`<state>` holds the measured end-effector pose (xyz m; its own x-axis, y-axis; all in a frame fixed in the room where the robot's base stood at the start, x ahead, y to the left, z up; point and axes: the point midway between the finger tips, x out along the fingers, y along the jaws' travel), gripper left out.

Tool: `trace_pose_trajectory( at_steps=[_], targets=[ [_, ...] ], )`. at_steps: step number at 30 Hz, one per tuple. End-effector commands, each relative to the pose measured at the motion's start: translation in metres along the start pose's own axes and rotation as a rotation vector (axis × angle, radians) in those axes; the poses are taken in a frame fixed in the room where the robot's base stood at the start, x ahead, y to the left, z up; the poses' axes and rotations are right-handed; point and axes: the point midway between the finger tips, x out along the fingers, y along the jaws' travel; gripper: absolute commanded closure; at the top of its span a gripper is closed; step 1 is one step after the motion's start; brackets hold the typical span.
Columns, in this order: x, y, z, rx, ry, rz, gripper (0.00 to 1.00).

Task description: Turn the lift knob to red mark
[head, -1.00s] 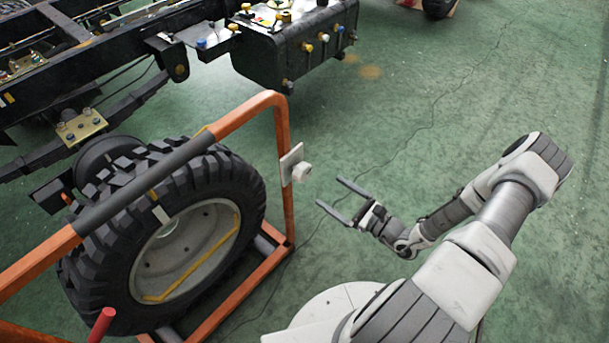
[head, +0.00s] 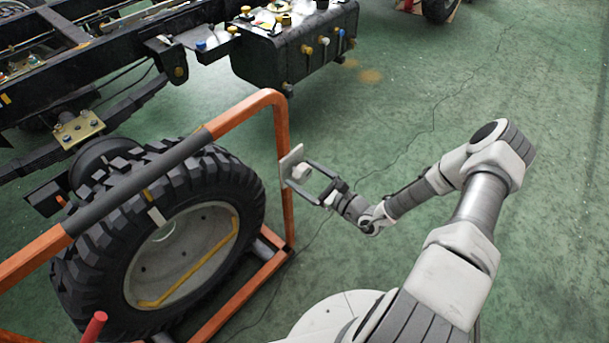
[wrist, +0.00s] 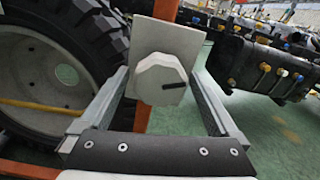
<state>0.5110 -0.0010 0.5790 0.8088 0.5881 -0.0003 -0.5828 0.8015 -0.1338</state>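The lift knob (head: 301,172) is a pale faceted knob on a light plate (head: 291,158), fixed to the upright of an orange frame. In the wrist view the knob (wrist: 160,76) shows a dark pointer line aimed right, and its plate (wrist: 180,40) looks slightly tilted. My gripper (head: 299,174) is open, with one finger on either side of the knob. In the wrist view my gripper (wrist: 161,82) has gaps between both fingers and the knob. No red mark is visible on the plate; part of the plate is hidden behind the knob.
The orange frame (head: 284,130) surrounds a large black tyre (head: 240,200) on the left. A red-ended handle (head: 95,326) stands at lower left. A truck chassis with a black tank (head: 300,50) is behind. Green floor (head: 450,120) to the right is clear.

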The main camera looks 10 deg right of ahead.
Motion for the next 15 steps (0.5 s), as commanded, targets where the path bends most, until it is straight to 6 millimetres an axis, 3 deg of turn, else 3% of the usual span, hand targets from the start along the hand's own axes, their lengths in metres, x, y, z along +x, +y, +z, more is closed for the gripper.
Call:
trace_pose_trajectory(
  at_steps=[2,12,15],
  targets=[
    [-0.0002,-0.0001,0.0,0.0,0.0,0.0,0.2],
    [-0.0005,-0.0001,-0.0002,0.0,0.0,0.0,0.81],
    [-0.0005,-0.0001,-0.0001,0.001,0.0,0.0,0.83]
  ],
)
